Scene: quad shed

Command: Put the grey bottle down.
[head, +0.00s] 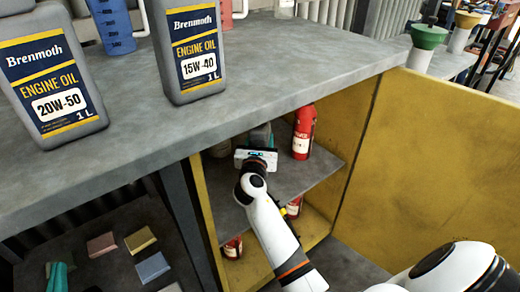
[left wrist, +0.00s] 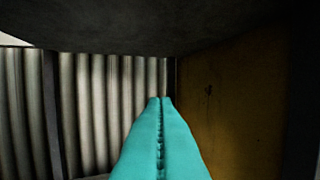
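Two grey engine oil bottles stand upright on the bench top in the head view. The 20W-50 bottle (head: 48,75) is at the far left. The 15W-40 bottle (head: 190,50) stands to its right, near the front edge.
The bench top (head: 290,50) overhangs the cabinet shelf (head: 315,170). A red bottle (head: 303,132) stands right of the gripper. More red containers stand lower down. Coloured blocks (head: 140,240) lie at lower left. The yellow panel (head: 430,160) bounds the right.

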